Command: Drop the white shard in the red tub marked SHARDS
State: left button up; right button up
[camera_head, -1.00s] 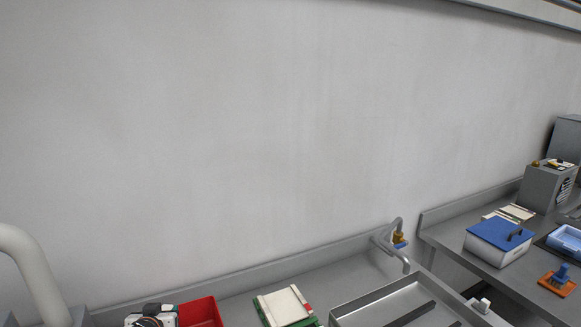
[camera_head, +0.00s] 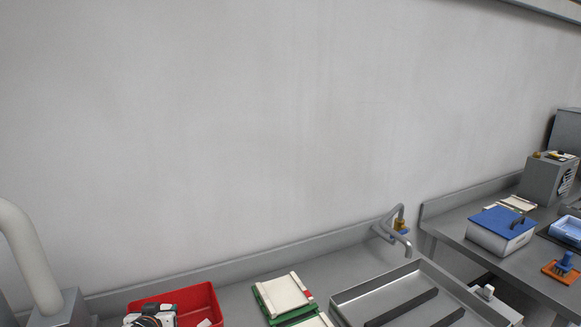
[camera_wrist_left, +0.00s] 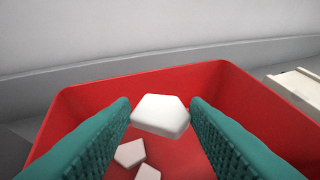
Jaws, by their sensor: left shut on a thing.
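The white shard (camera_wrist_left: 160,114) is held between the two teal fingers of my left gripper (camera_wrist_left: 160,120), which is shut on it. In the left wrist view the shard is over the open red tub (camera_wrist_left: 80,97), within its rim. Two other white pieces (camera_wrist_left: 130,153) lie on the tub floor below it. In the head view the red tub (camera_head: 205,296) is at the bottom left, cut off by the frame edge. My left wrist (camera_head: 150,318) is in front of it, and its fingers are hidden there. No SHARDS marking is visible. My right gripper is not in view.
A green stand with white slabs (camera_head: 284,295) sits right of the tub, then a metal sink (camera_head: 375,300) with a tap (camera_head: 393,232). A blue-lidded box (camera_head: 500,235) is on the far right bench. A pale pipe (camera_head: 30,260) rises at left.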

pick_arm(q)
jog(key=o, duration=1)
jog(key=shift+o, duration=0.2)
jog(key=b+v, duration=0.1)
jog(key=v, duration=1.1)
